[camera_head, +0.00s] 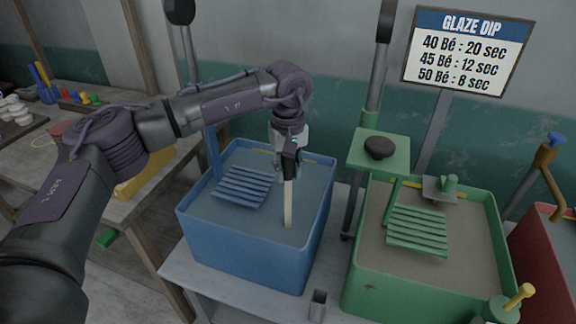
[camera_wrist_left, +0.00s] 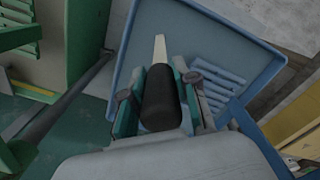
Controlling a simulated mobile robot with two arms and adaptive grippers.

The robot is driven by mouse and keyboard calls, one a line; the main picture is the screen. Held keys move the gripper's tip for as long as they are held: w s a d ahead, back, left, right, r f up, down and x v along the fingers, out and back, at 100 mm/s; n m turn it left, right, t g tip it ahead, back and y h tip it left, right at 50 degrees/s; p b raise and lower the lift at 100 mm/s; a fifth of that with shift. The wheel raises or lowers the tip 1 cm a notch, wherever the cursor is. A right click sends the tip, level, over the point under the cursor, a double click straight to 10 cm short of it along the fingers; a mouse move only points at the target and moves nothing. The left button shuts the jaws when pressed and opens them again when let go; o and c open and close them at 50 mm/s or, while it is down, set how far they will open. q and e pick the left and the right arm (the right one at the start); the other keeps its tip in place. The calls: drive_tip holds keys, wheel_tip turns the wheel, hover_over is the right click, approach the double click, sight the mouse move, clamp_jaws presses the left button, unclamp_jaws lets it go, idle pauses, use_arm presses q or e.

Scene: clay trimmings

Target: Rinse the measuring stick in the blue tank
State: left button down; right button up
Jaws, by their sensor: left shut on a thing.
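The blue tank (camera_head: 255,255) stands on a grey bench in the middle of the head view, holding dull liquid and a slatted blue rack (camera_head: 243,187). My left gripper (camera_head: 288,172) is above the tank and shut on the measuring stick (camera_head: 288,205), a pale flat stick pointing down. Its lower end is over or at the liquid; I cannot tell how deep it is. In the left wrist view the stick (camera_wrist_left: 160,50) has a dark handle (camera_wrist_left: 160,100) between the fingers, and the tank (camera_wrist_left: 200,30) lies behind it. My right gripper is not in view.
A green tank (camera_head: 365,285) with a slatted rack and a green stand stands to the right, and a red tank (camera_head: 545,255) beyond it. A glaze dip sign (camera_head: 467,50) stands behind. A wooden table with small items is at left.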

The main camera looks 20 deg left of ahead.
use_arm(q)
wheel_tip(320, 180, down, 9)
drive_tip(key=b, duration=0.6)
drive_tip(key=shift+f, duration=0.2)
drive_tip(key=shift+f+b, duration=0.4)
drive_tip(key=shift+f, duration=0.2)
drive_tip(key=shift+f+b, duration=0.7)
drive_tip(key=shift+f, duration=0.3)
idle(0.4)
wheel_tip(320, 180, up, 29)
drive_tip(key=p, duration=1.8)
hover_over(288, 207)
drive_tip(key=shift+w+a, duration=0.1)
drive_tip(key=shift+w, duration=0.2)
